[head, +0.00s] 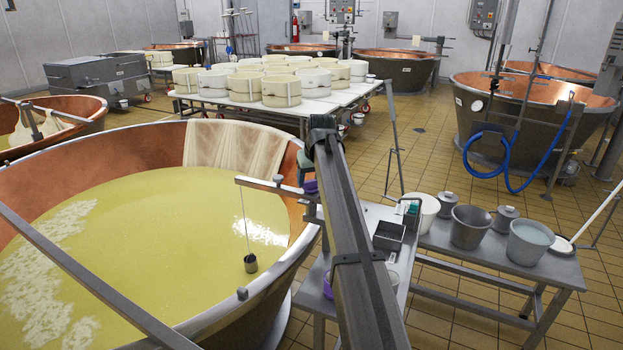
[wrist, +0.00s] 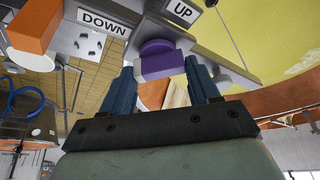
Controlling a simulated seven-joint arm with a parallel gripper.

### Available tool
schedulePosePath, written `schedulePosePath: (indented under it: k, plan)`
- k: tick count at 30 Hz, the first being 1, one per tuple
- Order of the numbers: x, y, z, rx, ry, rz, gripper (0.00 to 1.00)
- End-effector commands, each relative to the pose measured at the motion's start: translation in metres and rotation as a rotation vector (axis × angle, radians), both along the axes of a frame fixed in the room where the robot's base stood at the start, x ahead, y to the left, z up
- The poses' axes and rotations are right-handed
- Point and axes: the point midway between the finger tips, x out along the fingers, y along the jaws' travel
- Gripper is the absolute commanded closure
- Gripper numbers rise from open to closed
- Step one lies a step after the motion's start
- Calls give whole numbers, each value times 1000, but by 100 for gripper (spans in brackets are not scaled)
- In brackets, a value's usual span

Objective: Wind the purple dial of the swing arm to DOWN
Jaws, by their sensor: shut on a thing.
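The purple dial (wrist: 160,60) is in the upper middle of the wrist view, on a grey housing. A DOWN label (wrist: 103,22) is up and to its left, and an UP label (wrist: 183,11) is above it to the right. My gripper (wrist: 160,65) has one blue finger on each side of the dial and is shut on it. Which label the dial points at I cannot tell. In the head view the swing arm (head: 262,185) reaches left over the vat, with a small can (head: 250,263) hanging from it. A purple part (head: 311,187) shows near its base.
A copper vat (head: 160,137) of yellow liquid fills the left. A metal table (head: 470,262) with buckets (head: 470,227) stands at the right. An orange block (wrist: 35,25) is at the upper left of the wrist view. Tiled floor (head: 440,160) is open behind the table.

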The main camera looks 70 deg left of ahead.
Motion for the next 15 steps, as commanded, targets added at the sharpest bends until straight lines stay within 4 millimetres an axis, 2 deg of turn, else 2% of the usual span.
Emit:
schedulePosePath:
  k: [15]
  plan:
    - [0,0,1,1,0,-94,70]
